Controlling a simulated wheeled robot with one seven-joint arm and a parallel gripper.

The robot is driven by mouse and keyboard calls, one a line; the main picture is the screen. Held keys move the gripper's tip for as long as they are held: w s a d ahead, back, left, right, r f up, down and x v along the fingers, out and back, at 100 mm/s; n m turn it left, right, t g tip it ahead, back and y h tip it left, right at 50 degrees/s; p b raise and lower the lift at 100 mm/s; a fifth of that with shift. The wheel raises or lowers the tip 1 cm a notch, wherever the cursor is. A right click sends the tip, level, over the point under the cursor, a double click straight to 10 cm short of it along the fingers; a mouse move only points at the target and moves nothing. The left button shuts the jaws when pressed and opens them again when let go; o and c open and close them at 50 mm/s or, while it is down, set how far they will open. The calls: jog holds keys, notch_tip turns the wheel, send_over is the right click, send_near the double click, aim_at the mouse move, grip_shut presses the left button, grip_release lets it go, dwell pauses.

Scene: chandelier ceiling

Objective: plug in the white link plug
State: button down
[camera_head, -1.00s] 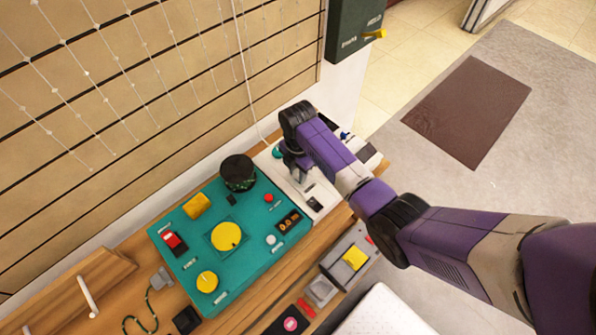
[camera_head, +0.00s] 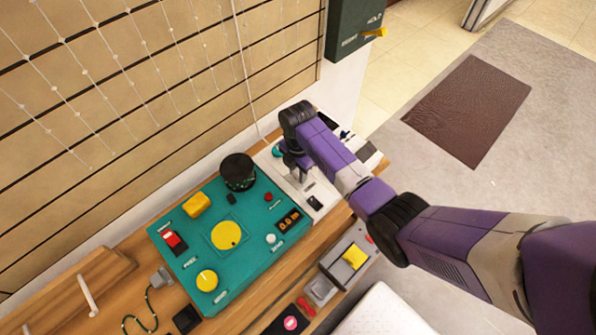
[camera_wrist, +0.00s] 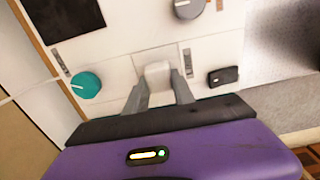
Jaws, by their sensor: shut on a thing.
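The white link plug (camera_wrist: 158,72) is between my gripper's two fingers (camera_wrist: 160,92) in the wrist view. My gripper is shut on it, close over a white panel (camera_wrist: 120,68). A pale square patch lies around the plug on the panel; I cannot tell whether the plug is seated in a socket. In the head view my gripper (camera_head: 302,174) points down over the same white panel (camera_head: 317,188), at the right end of the wooden bench. My wrist hides part of the panel, and the plug cannot be made out there.
A teal knob (camera_wrist: 86,84), a black switch (camera_wrist: 223,76) and a grey knob (camera_wrist: 188,8) are near the fingers. A teal control board (camera_head: 200,238) with a black cylinder (camera_head: 238,171) stands left of my gripper. A slatted wall (camera_head: 150,100) rises behind the bench.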

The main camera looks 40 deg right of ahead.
jog(key=shift+f, duration=0.35)
dwell(0.3)
jog(key=c, duration=1)
grip_release()
jog(key=o, duration=0.4)
jog(key=shift+r, duration=0.15)
jog(key=shift+r+p, duration=3.6)
jog(key=shift+r, duration=0.05)
